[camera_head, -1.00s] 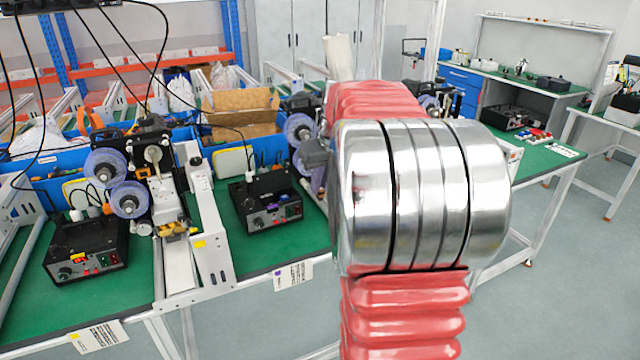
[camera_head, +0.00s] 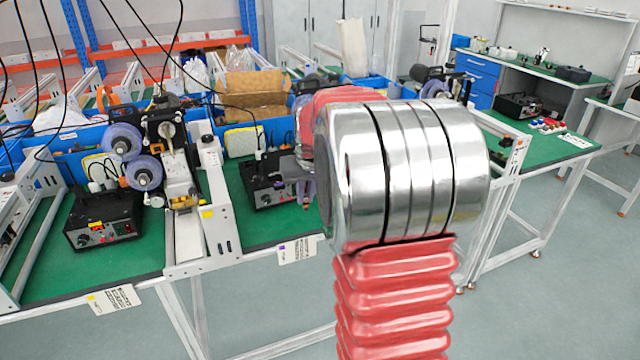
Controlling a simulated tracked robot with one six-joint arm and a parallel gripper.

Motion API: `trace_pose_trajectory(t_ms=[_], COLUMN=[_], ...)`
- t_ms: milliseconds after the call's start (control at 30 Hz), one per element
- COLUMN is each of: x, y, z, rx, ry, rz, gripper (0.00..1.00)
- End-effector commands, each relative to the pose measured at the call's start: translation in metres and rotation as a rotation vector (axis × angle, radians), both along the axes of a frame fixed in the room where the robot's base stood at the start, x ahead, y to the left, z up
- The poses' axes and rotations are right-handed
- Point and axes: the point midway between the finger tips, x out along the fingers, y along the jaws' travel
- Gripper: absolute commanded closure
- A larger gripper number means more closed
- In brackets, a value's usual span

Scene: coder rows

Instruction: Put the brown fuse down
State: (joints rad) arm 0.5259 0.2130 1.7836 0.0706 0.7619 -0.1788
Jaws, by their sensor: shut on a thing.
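My arm's large silver and red links fill the middle of the view. My gripper (camera_head: 301,182) shows only in part, as a grey body with a dark lower end just left of the silver joint. It is shut and points down at the right side of a black box (camera_head: 258,192) on the green bench. Whether the gripper touches the box cannot be told.
Another black box (camera_head: 104,220) with yellow and red pieces stands at the left. A machine with purple rollers (camera_head: 143,172) stands between the boxes. Blue bins (camera_head: 60,145) line the back. A third black box (camera_head: 518,106) stands on the right bench. Bare green bench (camera_head: 250,233) lies in front.

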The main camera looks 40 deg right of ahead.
Motion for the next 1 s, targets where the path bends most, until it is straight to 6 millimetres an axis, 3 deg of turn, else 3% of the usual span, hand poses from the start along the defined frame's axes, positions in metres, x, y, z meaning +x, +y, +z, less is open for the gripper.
trace_pose_trajectory(t_ms=[167,300,700,833,1000], x=[0.016,0.027,0.031,0.027,0.023], y=[0.047,0.098,0.237,0.271,0.289], z=[-0.029,-0.055,-0.107,-0.117,-0.122], rx=[0.001,0.000,0.001,0.002,0.002], ry=[0.002,0.001,-0.004,-0.005,-0.005], rz=[0.041,0.097,0.299,0.357,0.388], gripper=[1.00,1.00,1.00,1.00,1.00])
